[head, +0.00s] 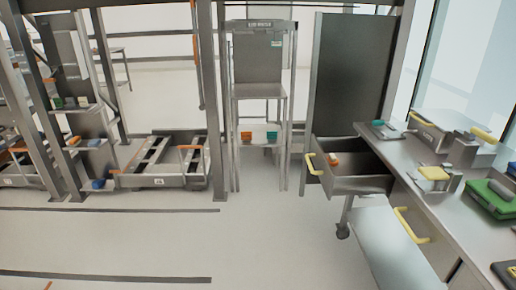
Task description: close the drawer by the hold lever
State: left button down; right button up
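A grey metal drawer (355,184) stands pulled out from the workbench at the right. Its inside is visible from above. A yellow handle (312,166) is on its left end. A small orange piece (334,160) shows inside the drawer near that end. I cannot tell whether the orange piece or the yellow handle is the hold lever. Neither of my grippers is in view, and nothing touches the drawer.
The workbench (440,196) carries yellow-handled boxes and a green case (490,198). Another yellow handle (412,226) is on its front, beside a pale flat panel (395,240). A tall dark panel (347,75) stands behind the drawer. The floor at centre is clear.

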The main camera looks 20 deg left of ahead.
aim_at(360, 171)
jog(key=u, duration=1.6)
jog(key=i, duration=1.5)
jog(key=z, duration=2.5)
jog(key=i, duration=1.5)
